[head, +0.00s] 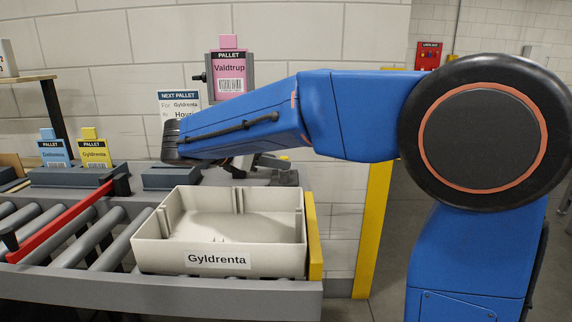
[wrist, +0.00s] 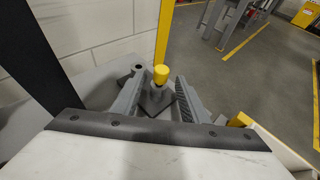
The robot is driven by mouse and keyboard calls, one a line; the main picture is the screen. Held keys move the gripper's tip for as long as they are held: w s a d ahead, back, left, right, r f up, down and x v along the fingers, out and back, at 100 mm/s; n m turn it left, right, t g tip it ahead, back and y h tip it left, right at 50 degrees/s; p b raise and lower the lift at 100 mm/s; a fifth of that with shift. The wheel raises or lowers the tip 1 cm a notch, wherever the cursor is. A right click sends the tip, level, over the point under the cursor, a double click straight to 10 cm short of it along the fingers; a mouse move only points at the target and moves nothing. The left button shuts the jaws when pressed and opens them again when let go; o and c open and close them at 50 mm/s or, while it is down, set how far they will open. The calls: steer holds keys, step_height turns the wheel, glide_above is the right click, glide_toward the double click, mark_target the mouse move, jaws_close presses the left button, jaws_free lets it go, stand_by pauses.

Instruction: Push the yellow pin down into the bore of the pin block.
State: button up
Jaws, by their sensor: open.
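The yellow pin (wrist: 161,74) stands upright with its round head showing in the wrist view. It also shows as a small yellow spot in the head view (head: 284,157). The grey pin block (wrist: 156,104) is under the pin, largely hidden between my fingers; in the head view it sits at the back right end of the bench (head: 285,178). My gripper (head: 266,162) is open, with one finger on each side of the pin in the wrist view. I cannot tell whether a finger touches the pin or how deep it sits in the bore.
A beige crate (head: 220,260) labelled Gyldrenta stands in front on the conveyor, near a yellow end stop (head: 315,235). A red bar (head: 65,222) crosses the rollers at left. Blue (head: 52,153), yellow (head: 93,153) and pink (head: 229,72) pallet cards stand behind.

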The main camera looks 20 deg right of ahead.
steer(key=v, duration=0.9)
steer(key=shift+s+a, duration=0.25)
